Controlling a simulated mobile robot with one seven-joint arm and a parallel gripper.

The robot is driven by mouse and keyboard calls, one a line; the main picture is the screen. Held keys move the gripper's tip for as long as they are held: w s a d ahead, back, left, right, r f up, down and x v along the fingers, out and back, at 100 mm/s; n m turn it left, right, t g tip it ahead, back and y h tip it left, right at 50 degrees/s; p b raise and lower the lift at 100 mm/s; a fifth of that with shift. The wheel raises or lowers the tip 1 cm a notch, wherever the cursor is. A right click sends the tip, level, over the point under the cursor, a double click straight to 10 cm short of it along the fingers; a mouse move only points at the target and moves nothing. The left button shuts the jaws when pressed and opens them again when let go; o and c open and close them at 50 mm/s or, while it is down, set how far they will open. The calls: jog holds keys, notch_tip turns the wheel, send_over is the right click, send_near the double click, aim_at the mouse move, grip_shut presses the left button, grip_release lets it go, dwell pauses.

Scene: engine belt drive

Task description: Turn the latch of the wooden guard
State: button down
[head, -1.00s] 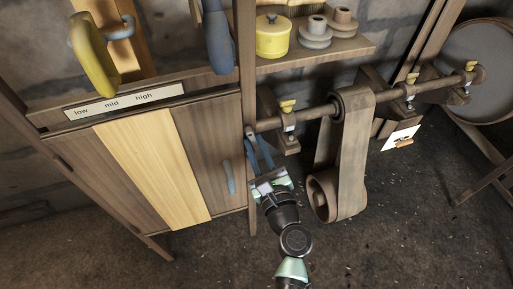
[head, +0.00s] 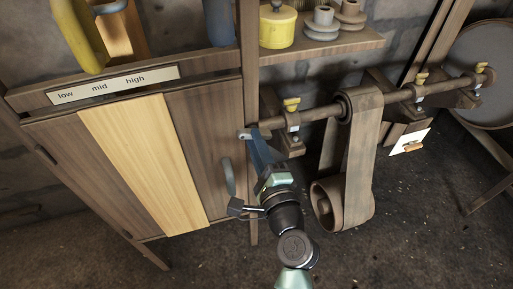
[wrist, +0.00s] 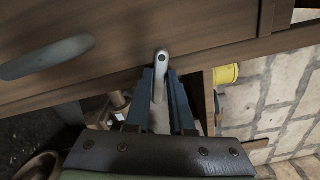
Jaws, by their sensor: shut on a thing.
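The wooden guard (head: 150,160) is a dark panel with a pale middle strip in the head view; its dark face fills the top of the wrist view (wrist: 120,25). Its small grey latch (head: 244,133) is at the upper right edge. In the wrist view the latch (wrist: 161,62) has its round pivot end showing beyond the fingertips, and its arm lies between the fingers. My gripper (head: 256,140) has blue fingers shut on the latch; they also show in the wrist view (wrist: 160,88). The fingers partly hide the latch in the head view.
A blue-grey handle (head: 228,178) on the guard is close left of my gripper. A belt on a shaft (head: 350,150) hangs to the right. A yellow pot (head: 277,28) stands on the shelf above. A low-mid-high label (head: 110,85) is above the guard.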

jog(key=shift+f+n+b, duration=0.15)
jog(key=shift+n+b, duration=0.45)
jog(key=shift+n, duration=0.35)
jog(key=shift+f+n+b, duration=0.1)
jog(key=shift+n+b, duration=0.45)
jog(key=shift+n, duration=0.4)
jog(key=c, duration=0.8)
grip_release()
jog(key=shift+r, duration=0.1)
jog(key=shift+s, duration=0.1)
jog(key=v, duration=1.2)
jog(key=shift+s+d, duration=0.15)
jog(key=shift+s, duration=0.25)
